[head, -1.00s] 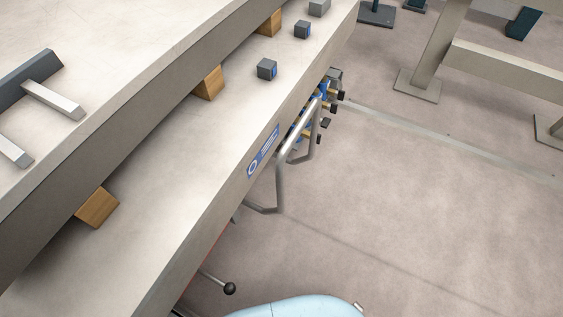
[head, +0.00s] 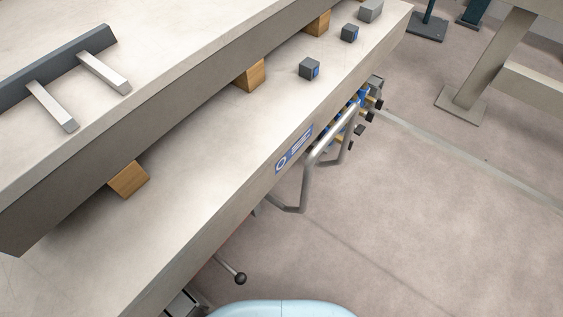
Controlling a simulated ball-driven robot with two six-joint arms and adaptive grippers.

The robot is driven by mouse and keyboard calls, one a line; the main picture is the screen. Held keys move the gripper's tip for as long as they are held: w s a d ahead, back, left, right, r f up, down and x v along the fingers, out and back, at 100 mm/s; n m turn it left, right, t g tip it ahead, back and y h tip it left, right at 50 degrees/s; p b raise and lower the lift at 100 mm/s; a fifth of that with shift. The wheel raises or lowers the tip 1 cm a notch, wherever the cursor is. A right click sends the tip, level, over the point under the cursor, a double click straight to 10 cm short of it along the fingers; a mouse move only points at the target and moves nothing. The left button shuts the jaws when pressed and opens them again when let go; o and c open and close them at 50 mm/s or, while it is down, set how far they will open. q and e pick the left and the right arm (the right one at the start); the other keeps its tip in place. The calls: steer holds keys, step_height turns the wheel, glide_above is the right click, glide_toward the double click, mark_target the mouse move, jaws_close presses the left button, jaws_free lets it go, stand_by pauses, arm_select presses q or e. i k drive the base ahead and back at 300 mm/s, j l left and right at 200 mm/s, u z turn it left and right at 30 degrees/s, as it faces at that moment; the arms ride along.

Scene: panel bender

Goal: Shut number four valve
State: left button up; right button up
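A cluster of small valves (head: 362,101) with black knobs, blue bodies and brass-coloured parts sits on the side of the machine, just beyond a bent grey metal rail. The valves are small and partly hidden behind the rail and the bed's edge. I cannot tell which one is number four or whether any is open or shut. Neither of my grippers is in view.
The bent rail (head: 318,150) sticks out from the bed's side near a blue label (head: 294,149). A black-knobbed lever (head: 240,278) juts out below. The long beige bed (head: 215,190) fills the left. Open floor (head: 430,220) lies to the right.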

mark_target(378, 103)
steer(key=l+u, duration=0.1)
steer(key=u, duration=0.4)
steer(key=i+l+u, duration=0.1)
steer(key=l+u, duration=0.65)
steer(key=l, duration=0.3)
